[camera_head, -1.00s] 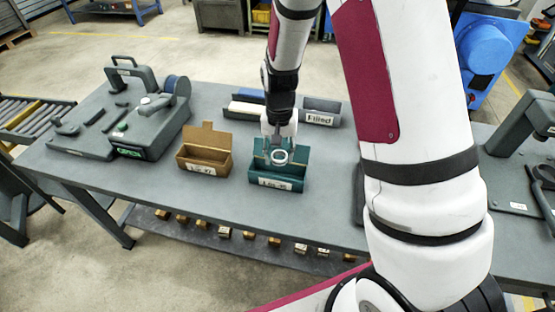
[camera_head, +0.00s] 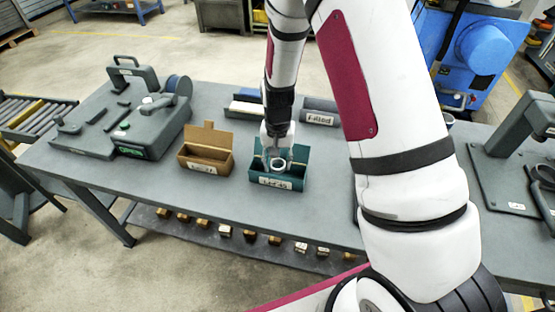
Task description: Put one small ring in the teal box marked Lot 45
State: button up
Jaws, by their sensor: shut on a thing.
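The teal box (camera_head: 296,180) stands on the grey table with its lid up at the back. Its white front label reads roughly "Lot 45". My gripper (camera_head: 278,160) points down over the teal box and is shut on a small pale ring (camera_head: 278,164). The ring is at or just inside the box opening; I cannot tell whether it touches the box floor. The gripper fingers hide part of the box's inside and lid.
A brown box (camera_head: 206,153) with a raised lid stands left of the teal box. A grey tray marked "Filled" (camera_head: 319,119) and another tray with blue and white contents (camera_head: 245,106) lie behind. A grey-green machine (camera_head: 150,125) stands at the left. The table front (camera_head: 215,200) is clear.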

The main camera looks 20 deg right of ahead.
jog(key=shift+f, duration=0.15)
jog(key=o, duration=1.2)
notch_tip(320, 180, up, 13)
notch_tip(320, 180, up, 8)
jog(key=n+t, duration=0.1)
send_over(281, 177)
jog(key=s+r+n+t, duration=0.1)
jog(key=s+r, duration=0.3)
jog(key=s, duration=0.2)
jog(key=s+r+n+t, duration=0.1)
jog(key=s+r+t, duration=0.1)
jog(key=s+r, duration=0.2)
jog(key=s+r+n+t, duration=0.1)
jog(key=s+r+n, duration=0.1)
jog(key=s+r, duration=0.3)
jog(key=shift+s+d+t+b, duration=0.15)
jog(key=shift+s+t+b, duration=0.2)
jog(key=shift+s, duration=1.8)
jog(key=shift+r, duration=0.1)
